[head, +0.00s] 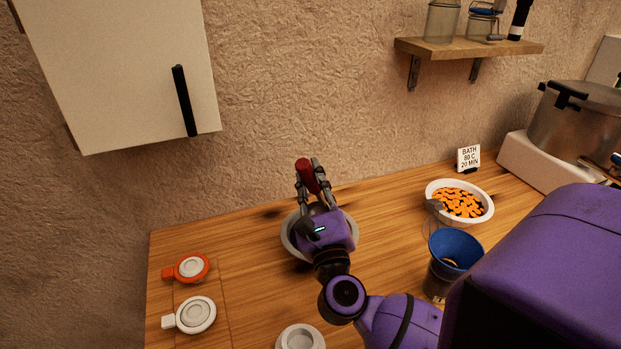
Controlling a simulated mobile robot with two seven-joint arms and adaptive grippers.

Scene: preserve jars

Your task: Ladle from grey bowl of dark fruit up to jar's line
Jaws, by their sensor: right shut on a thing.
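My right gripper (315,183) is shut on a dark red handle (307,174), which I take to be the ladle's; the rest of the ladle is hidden. The gripper is over the grey bowl (289,239), whose rim shows around my wrist. What the bowl holds is hidden by my arm. A glass jar (434,286) with a blue funnel (457,248) in its mouth stands to the right, partly behind my arm. I cannot make out a line or a fill level on it. My left gripper is not in view.
A white bowl of orange pieces (460,202) stands behind the jar. Orange (190,267) and white (196,315) clip lids lie at left; a pale round dish (300,338) is in front. A large pot (577,122) stands at the far right. The left-middle of the counter is clear.

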